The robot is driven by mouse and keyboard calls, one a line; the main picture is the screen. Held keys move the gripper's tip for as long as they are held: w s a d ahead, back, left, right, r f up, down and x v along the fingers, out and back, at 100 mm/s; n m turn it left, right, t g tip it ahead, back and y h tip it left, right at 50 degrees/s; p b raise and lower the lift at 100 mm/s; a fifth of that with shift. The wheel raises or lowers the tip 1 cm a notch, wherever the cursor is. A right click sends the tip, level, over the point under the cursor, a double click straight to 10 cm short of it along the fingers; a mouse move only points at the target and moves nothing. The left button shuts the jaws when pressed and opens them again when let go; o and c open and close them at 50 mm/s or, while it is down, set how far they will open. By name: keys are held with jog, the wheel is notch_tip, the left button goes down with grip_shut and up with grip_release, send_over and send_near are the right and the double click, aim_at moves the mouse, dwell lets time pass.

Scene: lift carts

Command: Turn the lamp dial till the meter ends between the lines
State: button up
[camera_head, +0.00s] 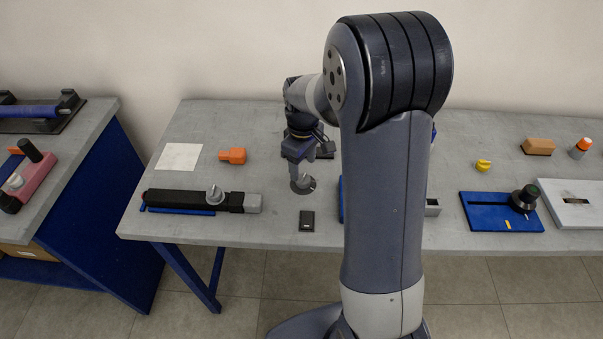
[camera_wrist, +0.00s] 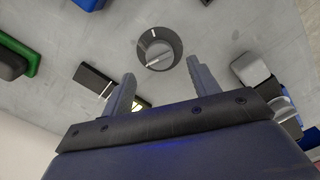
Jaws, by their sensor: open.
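A round dark grey dial (camera_wrist: 154,60) with a raised light grey grip and a white mark lies on the table in the wrist view. It also shows in the head view (camera_head: 302,187), just below my gripper (camera_head: 301,163). My gripper (camera_wrist: 158,82) is open and empty, with its two fingers apart on either side below the dial in the wrist picture; they do not hold it. A dark box (camera_wrist: 93,78) with a bright strip lies behind the left finger.
A long black bar (camera_head: 175,197) with a grey knob lies to the left. A small black box (camera_head: 307,220) is near the front edge. An orange piece (camera_head: 232,155) and a white sheet (camera_head: 179,157) lie behind the bar. My arm hides the table's middle.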

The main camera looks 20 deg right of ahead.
aim_at(303, 178)
notch_tip(303, 178, down, 5)
jog(key=shift+r, duration=0.1)
dwell(0.3)
jog(key=c, duration=1)
